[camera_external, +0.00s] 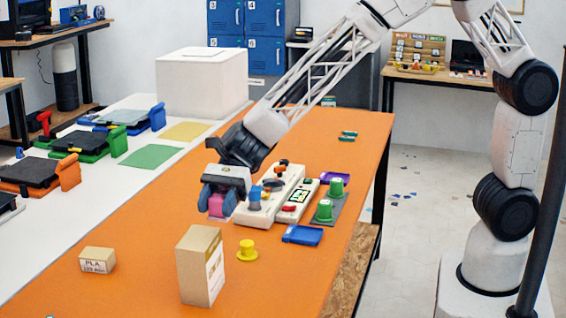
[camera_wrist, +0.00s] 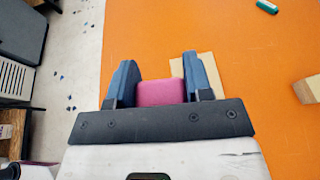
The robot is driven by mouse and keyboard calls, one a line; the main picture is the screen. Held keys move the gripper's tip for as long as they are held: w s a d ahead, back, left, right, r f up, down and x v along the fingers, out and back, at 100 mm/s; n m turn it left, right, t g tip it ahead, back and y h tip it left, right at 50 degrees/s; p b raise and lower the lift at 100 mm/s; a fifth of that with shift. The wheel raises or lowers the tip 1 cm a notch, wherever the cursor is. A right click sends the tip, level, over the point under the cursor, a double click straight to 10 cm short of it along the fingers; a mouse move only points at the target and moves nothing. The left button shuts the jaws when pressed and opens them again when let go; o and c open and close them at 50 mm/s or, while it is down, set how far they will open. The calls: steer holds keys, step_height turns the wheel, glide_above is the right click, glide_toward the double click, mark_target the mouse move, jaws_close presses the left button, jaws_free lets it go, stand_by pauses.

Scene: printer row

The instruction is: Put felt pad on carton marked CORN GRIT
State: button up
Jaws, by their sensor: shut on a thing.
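My gripper (camera_external: 219,208) is shut on a magenta-pink piece, taken as the felt pad (camera_external: 215,205), and holds it above the orange table. In the wrist view the felt pad (camera_wrist: 164,92) sits between the two blue fingers. A tall tan carton (camera_external: 190,265) stands upright on the table, nearer the outside camera than my gripper. Its side label is too small to read. What looks like its top (camera_wrist: 205,64) shows beyond the right finger in the wrist view, partly hidden by it. I cannot make out CORN GRIT anywhere.
A small carton marked PLA (camera_external: 97,260) lies left of the tall one. A yellow spool-like piece (camera_external: 247,251) stands right of it, near a blue tray (camera_external: 302,235). Orange table (camera_external: 120,305) is bare around the cartons.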

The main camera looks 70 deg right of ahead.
steer(key=shift+w+a+f, duration=0.1)
steer(key=shift+w+a, duration=0.35)
steer(key=shift+w, duration=0.25)
steer(key=shift+w+a+f, duration=0.1)
steer(key=shift+w+a, duration=0.3)
steer(key=shift+w, duration=0.35)
steer(key=shift+w+a+f, duration=0.1)
steer(key=shift+w+a, duration=0.35)
steer(key=shift+w, duration=0.25)
steer(key=shift+f, duration=1.7)
steer(key=shift+f, duration=0.1)
steer(key=o, duration=0.9)
steer(key=shift+d, duration=0.1)
steer(key=shift+v, duration=6)
